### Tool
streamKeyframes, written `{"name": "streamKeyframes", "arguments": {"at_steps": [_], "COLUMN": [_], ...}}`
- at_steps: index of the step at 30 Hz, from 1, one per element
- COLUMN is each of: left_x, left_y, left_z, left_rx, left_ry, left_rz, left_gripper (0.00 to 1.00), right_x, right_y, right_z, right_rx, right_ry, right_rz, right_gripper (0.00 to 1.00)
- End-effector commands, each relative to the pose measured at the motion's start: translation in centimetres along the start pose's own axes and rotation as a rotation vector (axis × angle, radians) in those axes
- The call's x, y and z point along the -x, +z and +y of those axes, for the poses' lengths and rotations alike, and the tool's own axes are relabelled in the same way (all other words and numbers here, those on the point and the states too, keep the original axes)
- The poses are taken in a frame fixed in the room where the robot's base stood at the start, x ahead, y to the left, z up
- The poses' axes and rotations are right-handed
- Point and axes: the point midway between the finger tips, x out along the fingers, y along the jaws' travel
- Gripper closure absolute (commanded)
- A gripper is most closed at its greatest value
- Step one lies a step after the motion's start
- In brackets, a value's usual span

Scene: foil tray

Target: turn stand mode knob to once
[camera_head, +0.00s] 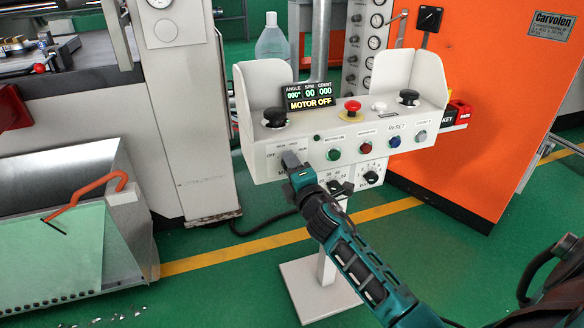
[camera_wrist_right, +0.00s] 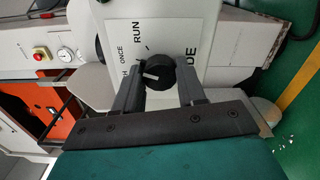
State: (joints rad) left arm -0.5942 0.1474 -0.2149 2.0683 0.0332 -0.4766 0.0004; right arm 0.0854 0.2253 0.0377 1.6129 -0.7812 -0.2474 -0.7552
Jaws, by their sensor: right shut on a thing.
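The white control stand (camera_head: 432,82) faces me, with a panel of buttons and knobs on its front. The black mode knob (camera_wrist_right: 160,72) shows in the right wrist view on a white plate (camera_wrist_right: 178,22) with the labels ONCE, RUN and a partly hidden one ending in H. The knob's white mark points left in that view, toward the label ending in H. My right gripper (camera_head: 292,160) reaches the left part of the panel. Its two fingers (camera_wrist_right: 158,88) are shut on the knob, one on each side. In the head view the gripper hides the knob. My left gripper is not in view.
A red emergency button (camera_head: 352,105) and two black palm buttons (camera_head: 275,118) stand on the stand's top. Coloured buttons and lower knobs (camera_head: 371,178) sit near my right gripper. An orange machine (camera_head: 500,110) is behind at right; green floor is free in front.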

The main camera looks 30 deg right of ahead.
Motion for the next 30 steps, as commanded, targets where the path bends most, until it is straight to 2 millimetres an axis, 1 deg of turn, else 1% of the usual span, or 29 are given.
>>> {"name": "streamKeyframes", "arguments": {"at_steps": [9,10,18,26,29,30], "left_x": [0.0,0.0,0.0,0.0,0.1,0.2], "left_y": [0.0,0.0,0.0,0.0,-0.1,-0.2], "left_z": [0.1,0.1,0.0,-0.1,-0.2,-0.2], "left_rx": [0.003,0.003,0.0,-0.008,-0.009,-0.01], "left_ry": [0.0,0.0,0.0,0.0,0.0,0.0], "left_rz": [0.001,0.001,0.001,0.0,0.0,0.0], "left_gripper": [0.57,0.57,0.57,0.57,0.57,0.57], "right_x": [0.0,0.0,0.0,0.1,0.8,1.3], "right_y": [0.0,0.0,0.0,0.0,0.0,0.0], "right_z": [-0.1,0.0,0.0,0.0,0.0,0.0], "right_rx": [-0.001,-0.001,0.0,0.0,0.0,0.0], "right_ry": [-0.001,-0.001,-0.001,-0.001,-0.001,-0.002], "right_rz": [0.0,0.0,0.0,0.0,0.001,0.001], "right_gripper": [0.91,0.59,0.35,0.35,0.35,0.35]}}
